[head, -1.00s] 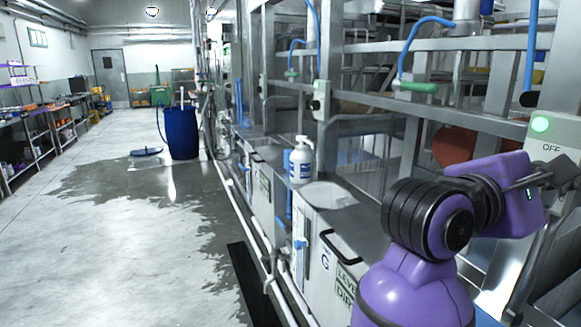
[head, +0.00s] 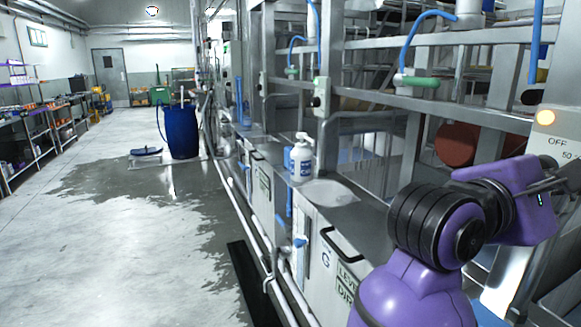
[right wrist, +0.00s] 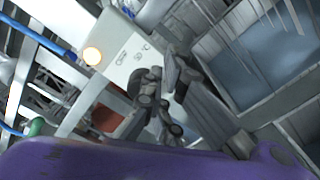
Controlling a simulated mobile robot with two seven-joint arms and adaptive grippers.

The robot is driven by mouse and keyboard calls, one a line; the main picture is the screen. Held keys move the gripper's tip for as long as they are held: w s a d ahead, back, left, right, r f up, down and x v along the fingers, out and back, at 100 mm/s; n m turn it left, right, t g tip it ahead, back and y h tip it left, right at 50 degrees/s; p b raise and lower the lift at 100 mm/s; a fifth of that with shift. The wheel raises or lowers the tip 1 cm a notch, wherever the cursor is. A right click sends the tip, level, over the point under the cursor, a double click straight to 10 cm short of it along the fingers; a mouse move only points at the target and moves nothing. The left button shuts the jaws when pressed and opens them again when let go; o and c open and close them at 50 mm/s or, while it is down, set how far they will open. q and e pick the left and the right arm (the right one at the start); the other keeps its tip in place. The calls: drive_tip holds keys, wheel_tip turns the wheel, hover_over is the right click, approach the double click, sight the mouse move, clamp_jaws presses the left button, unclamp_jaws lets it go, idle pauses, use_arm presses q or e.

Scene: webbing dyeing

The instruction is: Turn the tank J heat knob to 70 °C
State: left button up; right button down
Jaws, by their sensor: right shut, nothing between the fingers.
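The grey-white control box (head: 562,125) stands at the right edge of the head view. The box (right wrist: 120,48) and lit lamp (right wrist: 92,56) also show in the right wrist view. My right gripper (head: 571,180) reaches the box from the left, partly cut off by the picture edge. In the right wrist view its dark fingers (right wrist: 160,82) are shut at the box face, with nothing visible between them. The knob cannot be told apart from the dark fingers. My left gripper is out of view.
A white pump bottle (head: 302,160) stands on the metal ledge left of my right arm. Steel rails and blue hoses (head: 405,45) run above the tanks. A blue barrel (head: 181,132) stands farther back. The floor at left is open and partly wet.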

drive_tip(key=shift+b+v, duration=0.5)
drive_tip(key=shift+v, duration=2.45)
drive_tip(key=shift+s, duration=0.15)
